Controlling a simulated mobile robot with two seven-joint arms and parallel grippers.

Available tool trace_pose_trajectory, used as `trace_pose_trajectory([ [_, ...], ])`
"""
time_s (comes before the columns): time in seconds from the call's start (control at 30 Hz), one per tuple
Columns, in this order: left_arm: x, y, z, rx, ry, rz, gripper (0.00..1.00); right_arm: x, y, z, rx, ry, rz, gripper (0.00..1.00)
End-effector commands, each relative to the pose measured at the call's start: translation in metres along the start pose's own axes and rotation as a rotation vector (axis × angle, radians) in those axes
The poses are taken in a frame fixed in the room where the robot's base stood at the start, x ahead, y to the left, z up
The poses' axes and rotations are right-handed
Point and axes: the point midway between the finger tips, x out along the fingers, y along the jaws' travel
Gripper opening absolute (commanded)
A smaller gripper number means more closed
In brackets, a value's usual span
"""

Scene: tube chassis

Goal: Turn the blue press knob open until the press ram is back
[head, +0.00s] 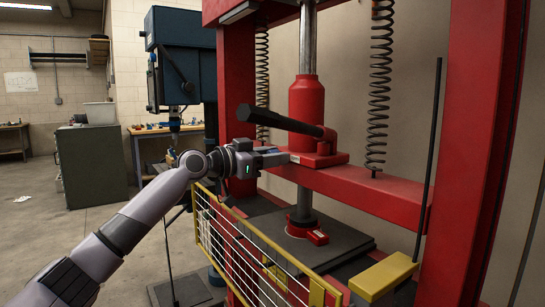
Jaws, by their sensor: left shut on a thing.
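My left gripper (276,157) reaches in from the left to the side of the red jack base (325,158) on the press beam. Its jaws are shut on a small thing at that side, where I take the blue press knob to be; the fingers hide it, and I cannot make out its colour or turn. A red jack body (307,101) stands upright above the base, with a bright metal ram (308,40) extending up from it. A dark pump handle (283,121) slants to the upper left over my gripper. My right gripper is not in view.
The red press frame (476,130) has posts on both sides and a crossbeam (375,190). Two coil springs hang beside the jack. A yellow mesh guard (250,250) stands in front, below my left arm. A blue drill press (183,55) stands behind left.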

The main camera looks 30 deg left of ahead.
Motion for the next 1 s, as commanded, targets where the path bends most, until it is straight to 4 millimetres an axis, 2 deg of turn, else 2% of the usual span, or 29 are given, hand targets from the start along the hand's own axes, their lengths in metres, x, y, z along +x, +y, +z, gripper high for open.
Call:
trace_pose_trajectory([
  [0.37, 0.000, 0.000, -0.001, -0.113, 0.001, 0.000, 0.05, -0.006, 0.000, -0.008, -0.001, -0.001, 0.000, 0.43],
  [0.7, 0.000, -0.001, -0.002, -0.406, 0.008, 0.000, 0.05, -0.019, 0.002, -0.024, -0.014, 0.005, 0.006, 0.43],
  [1.0, 0.000, -0.001, -0.001, -0.692, 0.013, -0.001, 0.05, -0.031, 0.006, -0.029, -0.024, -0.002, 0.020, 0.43],
])
